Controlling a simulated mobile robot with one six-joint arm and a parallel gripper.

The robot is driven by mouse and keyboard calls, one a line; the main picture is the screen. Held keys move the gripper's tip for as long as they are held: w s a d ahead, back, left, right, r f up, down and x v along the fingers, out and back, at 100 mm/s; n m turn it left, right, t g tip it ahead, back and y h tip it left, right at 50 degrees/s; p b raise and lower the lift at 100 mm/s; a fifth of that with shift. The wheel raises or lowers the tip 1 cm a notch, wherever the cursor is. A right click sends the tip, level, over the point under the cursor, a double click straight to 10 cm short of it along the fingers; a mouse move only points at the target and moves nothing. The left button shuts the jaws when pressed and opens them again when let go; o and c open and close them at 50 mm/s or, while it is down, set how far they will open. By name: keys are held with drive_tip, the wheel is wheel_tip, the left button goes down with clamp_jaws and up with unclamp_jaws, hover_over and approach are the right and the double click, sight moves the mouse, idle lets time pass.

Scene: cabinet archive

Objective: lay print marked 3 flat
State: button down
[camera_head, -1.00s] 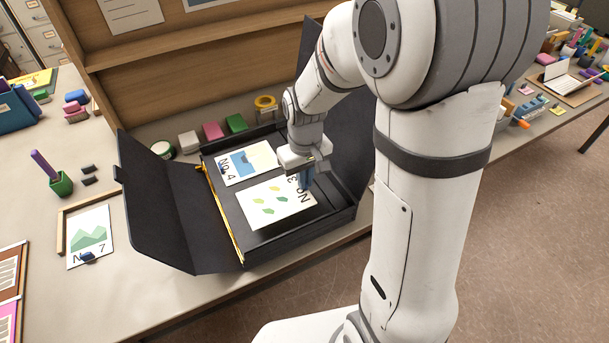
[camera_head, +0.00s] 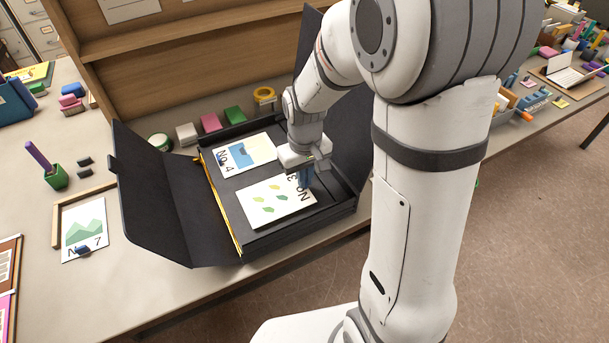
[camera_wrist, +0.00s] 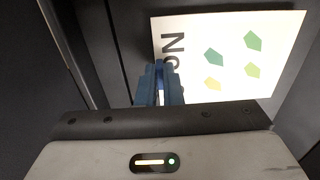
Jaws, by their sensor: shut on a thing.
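The print marked 3 (camera_head: 270,202), a white sheet with green and yellow leaf shapes, is in the front half of the open black box (camera_head: 290,237). My gripper (camera_head: 305,183) is shut on its right edge, by the "No 3" lettering. In the wrist view the blue fingertips (camera_wrist: 160,78) overlap the lettered edge of the print (camera_wrist: 232,84) and hide part of the marking. The print looks nearly level; I cannot tell whether its whole underside touches the box. The print marked 4 (camera_head: 244,155) lies behind it in the box.
The box's left flap (camera_head: 165,205) is folded out over the table. A print marked 7 (camera_head: 85,232) lies at the left by a wooden frame. A green cup (camera_head: 56,178) with a purple pen stands nearby. Coloured blocks (camera_head: 210,122) line the back, below a wooden shelf.

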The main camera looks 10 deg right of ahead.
drive_tip(key=shift+f, duration=0.2)
drive_tip(key=shift+f+b, duration=0.25)
drive_tip(key=shift+b, duration=0.1)
drive_tip(key=c, duration=1.5)
unclamp_jaws()
drive_tip(key=shift+r, duration=0.15)
drive_tip(key=shift+c, duration=0.4)
drive_tip(key=shift+r+p, duration=2.65)
drive_tip(key=shift+r, duration=0.75)
wheel_tip(320, 180, up, 8)
drive_tip(key=b, duration=0.1)
drive_tip(key=shift+f, duration=0.15)
